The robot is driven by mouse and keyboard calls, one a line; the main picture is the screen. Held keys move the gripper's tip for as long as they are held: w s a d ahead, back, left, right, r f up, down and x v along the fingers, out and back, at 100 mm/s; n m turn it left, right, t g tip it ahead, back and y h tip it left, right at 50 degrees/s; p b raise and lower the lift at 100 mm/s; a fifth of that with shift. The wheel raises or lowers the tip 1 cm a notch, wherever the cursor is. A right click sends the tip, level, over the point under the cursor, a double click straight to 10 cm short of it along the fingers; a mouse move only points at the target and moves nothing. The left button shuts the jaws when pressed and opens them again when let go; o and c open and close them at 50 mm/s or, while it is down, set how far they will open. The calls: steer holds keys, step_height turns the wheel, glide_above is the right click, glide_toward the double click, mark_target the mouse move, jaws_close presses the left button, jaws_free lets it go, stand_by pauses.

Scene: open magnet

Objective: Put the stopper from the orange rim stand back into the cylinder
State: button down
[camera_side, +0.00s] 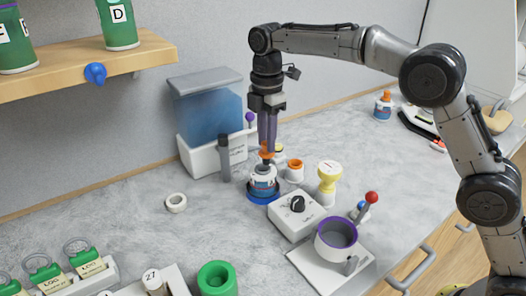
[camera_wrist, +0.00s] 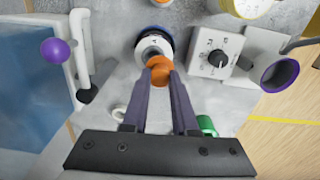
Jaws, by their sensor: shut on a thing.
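My gripper (camera_side: 267,147) points down and is shut on the orange stopper (camera_side: 266,155). The stopper also shows between the fingertips in the wrist view (camera_wrist: 160,73). The cylinder (camera_side: 263,182), white and blue with a label, stands upright on a round blue base. Its pale round top (camera_wrist: 152,45) shows just beyond the stopper in the wrist view. The stopper is right over or at the cylinder's mouth; I cannot tell whether its lower end is inside. The orange rim stand (camera_side: 295,168), a short white piece with an orange top ring, stands just right of the cylinder.
A dark upright rod (camera_side: 225,158) and a blue-windowed box (camera_side: 210,120) stand left of the cylinder. A yellow funnel-shaped piece (camera_side: 328,178) and a white dial box (camera_side: 297,215) are close on the right. A white ring (camera_side: 176,202) lies left on otherwise clear counter.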

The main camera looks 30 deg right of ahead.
mark_target(263, 152)
steer(key=f, duration=0.1)
steer(key=w+f, duration=0.1)
steer(key=f, duration=0.1)
steer(key=shift+a+f, duration=0.15)
steer(key=shift+f, duration=0.5)
steer(key=shift+f, duration=0.15)
steer(key=c, duration=0.7)
jaws_free()
steer(key=shift+r, duration=6.15)
